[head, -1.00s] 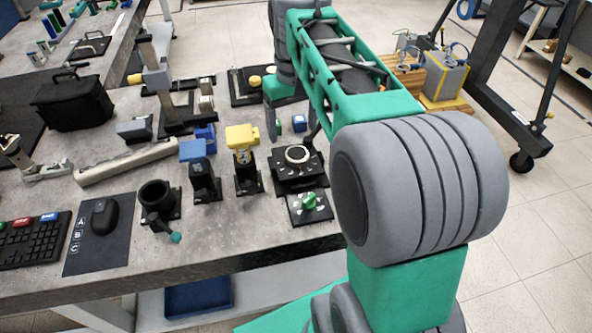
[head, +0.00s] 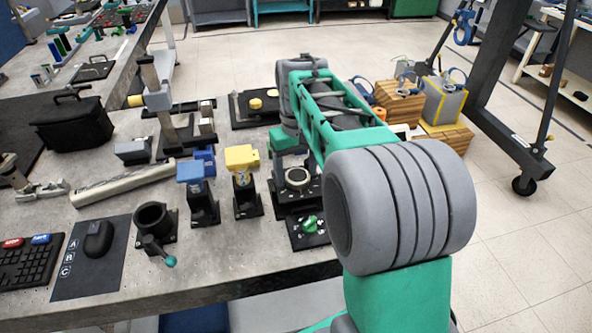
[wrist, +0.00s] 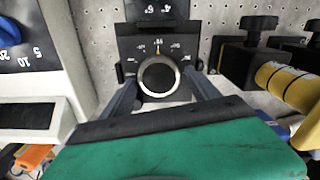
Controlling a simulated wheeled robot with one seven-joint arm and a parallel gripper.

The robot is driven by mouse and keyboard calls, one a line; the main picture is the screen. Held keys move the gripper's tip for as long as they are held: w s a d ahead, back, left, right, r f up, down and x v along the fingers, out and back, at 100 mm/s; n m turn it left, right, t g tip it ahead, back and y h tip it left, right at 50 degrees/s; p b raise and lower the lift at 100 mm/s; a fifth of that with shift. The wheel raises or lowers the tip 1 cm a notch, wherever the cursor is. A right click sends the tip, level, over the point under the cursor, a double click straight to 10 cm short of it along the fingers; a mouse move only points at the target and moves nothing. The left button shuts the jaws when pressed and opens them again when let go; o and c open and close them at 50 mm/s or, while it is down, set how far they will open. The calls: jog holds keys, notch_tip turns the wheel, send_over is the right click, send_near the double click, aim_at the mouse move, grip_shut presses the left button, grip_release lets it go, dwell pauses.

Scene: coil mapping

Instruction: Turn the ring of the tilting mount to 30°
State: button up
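A black mount with a round ring (wrist: 158,77) sits below my gripper in the wrist view. The ring has a silver rim and a dark centre. In the head view the same ring (head: 297,177) lies on a black block near the table's right edge. My gripper (wrist: 160,84) is open, with one dark finger to each side of the ring; I see gaps between fingers and ring. In the head view my arm partly hides the mount.
A black plate with a green knob (head: 309,224) lies in front of the mount. Yellow-topped (head: 243,160) and blue-topped (head: 193,172) stands are to its left, with a black round holder (head: 155,220) further left. In the wrist view a yellow cylinder (wrist: 288,85) is at right.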

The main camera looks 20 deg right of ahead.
jog(key=c, duration=1.2)
jog(key=shift+o, duration=0.2)
jog(key=shift+r+m, duration=0.1)
jog(key=shift+m, duration=0.2)
jog(key=m+p, duration=0.2)
jog(key=m, duration=0.3)
jog(key=shift+d+p, duration=0.15)
jog(key=shift+p, duration=0.25)
jog(key=m+p, duration=0.2)
jog(key=m, duration=0.4)
jog(key=shift+s+d, duration=0.1)
jog(key=shift+s, duration=0.05)
jog(key=o, duration=1.4)
